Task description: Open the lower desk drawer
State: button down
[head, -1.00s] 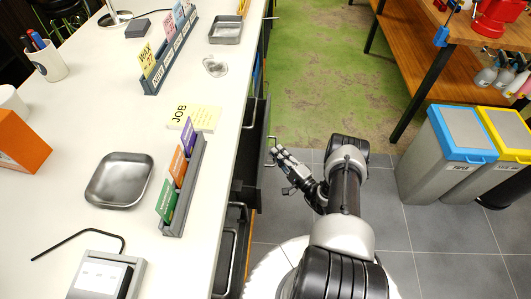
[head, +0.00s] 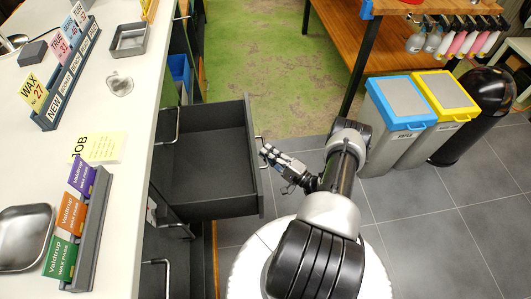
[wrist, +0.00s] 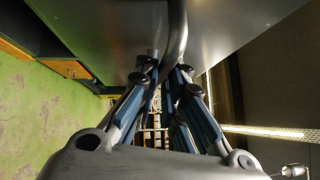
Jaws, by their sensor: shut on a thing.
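A dark grey desk drawer (head: 205,165) stands far out from the side of the white desk, and its inside is empty. Its front panel (wrist: 235,35) fills the top of the wrist view. A bar handle (wrist: 177,30) on that front runs down between my fingers. My gripper (head: 267,152) is at the drawer's outer face, and in the wrist view its fingers (wrist: 166,70) are shut on the handle. Another handle (head: 171,124) shows at the desk side above the open drawer. The desk top hides part of the drawer fronts.
The white desk top (head: 120,190) runs along the left, with a metal tray (head: 22,238) and card holders. Another drawer handle (head: 155,275) is nearer me. Blue-lidded (head: 398,105) and yellow-lidded (head: 440,95) bins stand right. Tiled floor (head: 420,230) lies clear before them.

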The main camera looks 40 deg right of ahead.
jog(key=c, duration=1.7)
grip_release()
jog(key=v, duration=1.2)
